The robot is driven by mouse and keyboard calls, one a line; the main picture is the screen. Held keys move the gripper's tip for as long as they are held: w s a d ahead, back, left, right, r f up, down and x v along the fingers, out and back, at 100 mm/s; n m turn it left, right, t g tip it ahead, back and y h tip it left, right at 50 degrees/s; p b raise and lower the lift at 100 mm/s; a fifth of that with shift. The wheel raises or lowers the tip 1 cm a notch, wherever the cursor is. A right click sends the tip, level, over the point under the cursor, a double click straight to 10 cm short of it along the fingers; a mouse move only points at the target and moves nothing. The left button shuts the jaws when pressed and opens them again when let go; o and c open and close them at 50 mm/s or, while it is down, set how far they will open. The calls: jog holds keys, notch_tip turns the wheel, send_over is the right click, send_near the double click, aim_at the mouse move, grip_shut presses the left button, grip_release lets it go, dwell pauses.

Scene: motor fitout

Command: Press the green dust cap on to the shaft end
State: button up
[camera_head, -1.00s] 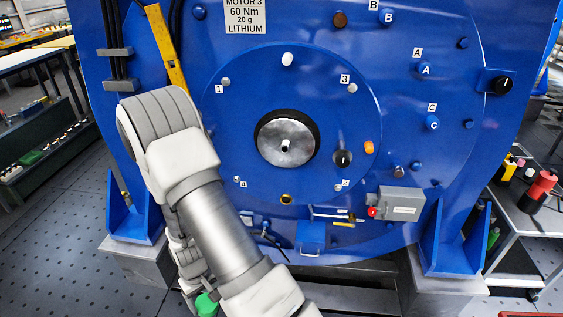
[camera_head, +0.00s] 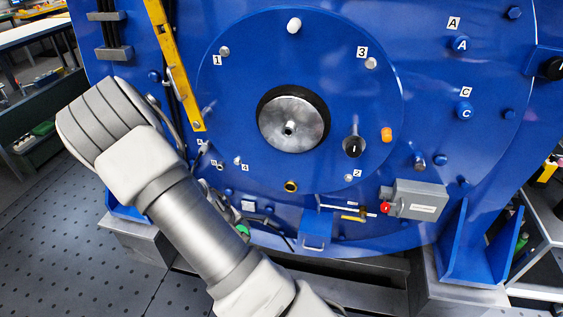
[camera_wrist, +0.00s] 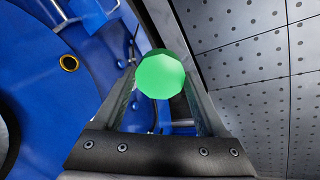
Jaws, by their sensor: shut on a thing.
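The green dust cap (camera_wrist: 161,76) is between the two fingers of my gripper (camera_wrist: 160,85) in the wrist view. The gripper is shut on it.
A yellow bar (camera_head: 174,66) stands on the motor's left. A grey box with a red button (camera_head: 415,200) sits at lower right. A black knob (camera_head: 353,146) and an orange plug (camera_head: 386,134) protrude right of the shaft. The space before the shaft is clear.

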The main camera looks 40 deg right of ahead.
jog(key=w+d+r+n+t+h+b, duration=0.1)
jog(key=w+d+r+t+h+b, duration=0.1)
jog(key=d+r+t+h+b, duration=0.35)
jog(key=w+d+r+n+t+h+b, duration=0.2)
jog(key=w+d+r+t+b, duration=0.15)
jog(key=d+r, duration=0.4)
jog(key=s+d+r+h+b, duration=0.2)
jog(key=d+r, duration=0.2)
jog(key=r, duration=0.2)
jog(key=shift+s+d+r+m+b, duration=0.15)
jog(key=shift+s+d+m+b, duration=0.2)
jog(key=shift+s+m+b, duration=0.05)
jog(key=shift+h, duration=0.35)
jog(key=shift+b+x, duration=0.45)
jog(key=shift+x, duration=2.35)
jog(key=shift+w+d, duration=0.35)
jog(key=shift+s+a+p, duration=0.1)
jog(key=shift+a+p, duration=0.1)
jog(key=shift+p, duration=0.3)
